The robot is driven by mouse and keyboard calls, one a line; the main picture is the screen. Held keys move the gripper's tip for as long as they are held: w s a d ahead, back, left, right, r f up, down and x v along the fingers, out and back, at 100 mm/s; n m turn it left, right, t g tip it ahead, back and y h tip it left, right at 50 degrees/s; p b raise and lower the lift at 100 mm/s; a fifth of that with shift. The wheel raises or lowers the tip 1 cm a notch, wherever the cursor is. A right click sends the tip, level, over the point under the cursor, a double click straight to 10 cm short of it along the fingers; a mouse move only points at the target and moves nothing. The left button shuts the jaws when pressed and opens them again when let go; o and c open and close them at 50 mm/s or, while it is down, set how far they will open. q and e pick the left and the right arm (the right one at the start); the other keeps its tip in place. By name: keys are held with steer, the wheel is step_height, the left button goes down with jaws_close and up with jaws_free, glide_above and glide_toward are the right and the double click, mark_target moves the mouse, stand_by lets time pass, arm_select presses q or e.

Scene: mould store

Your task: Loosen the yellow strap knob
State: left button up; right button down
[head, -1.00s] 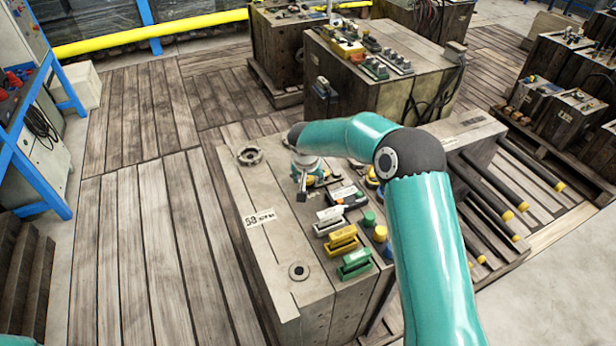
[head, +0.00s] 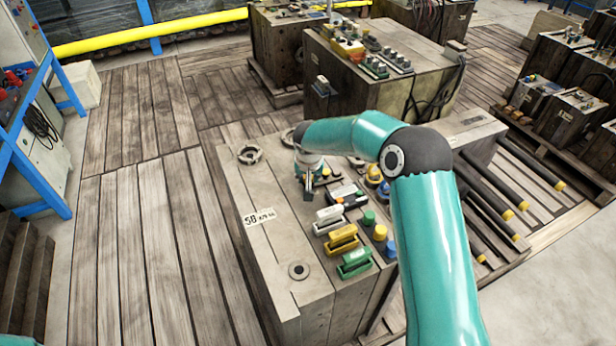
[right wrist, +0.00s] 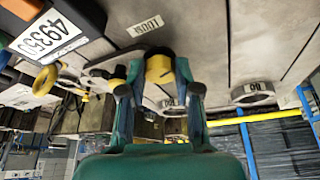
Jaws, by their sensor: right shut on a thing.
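The yellow strap knob (right wrist: 159,69) shows in the right wrist view, between the two fingers of my right gripper (right wrist: 158,80). The fingers are shut on it from both sides. In the head view my right gripper (head: 309,189) points down at the wooden mould top (head: 255,190), and the knob there is hidden by the gripper. A second yellow knob (right wrist: 118,76) sits just left of the held one in the wrist view, beside a dark flat bar. My left gripper is not in view.
A labelled black device (head: 347,195) lies close to the right gripper. White, yellow (head: 342,239) and green (head: 354,263) handled blocks stand nearer, with coloured knobs to their right. A round ring (head: 249,154) lies at the far left corner. The top's left side is mostly clear.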

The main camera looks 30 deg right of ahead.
steer(key=shift+d+r+n+y, duration=0.1)
steer(key=shift+n+y, duration=0.3)
steer(key=shift+n, duration=0.7)
steer(key=n+p, duration=0.1)
steer(key=n+y+p, duration=0.1)
steer(key=n, duration=0.1)
steer(key=shift+d+n+t+y+p, duration=0.15)
steer(key=shift+n+t+y+p, duration=0.15)
steer(key=shift+p, duration=0.1)
steer(key=shift+n+y, duration=0.3)
steer(key=shift+n, duration=0.6)
steer(key=shift+d+n+y, duration=0.1)
steer(key=shift+n+y, duration=0.2)
steer(key=shift+n, duration=0.4)
steer(key=shift+n+g+y+b, duration=0.3)
steer(key=shift+n+g+b, duration=0.15)
steer(key=shift+n, duration=0.75)
steer(key=c, duration=0.8)
jaws_free()
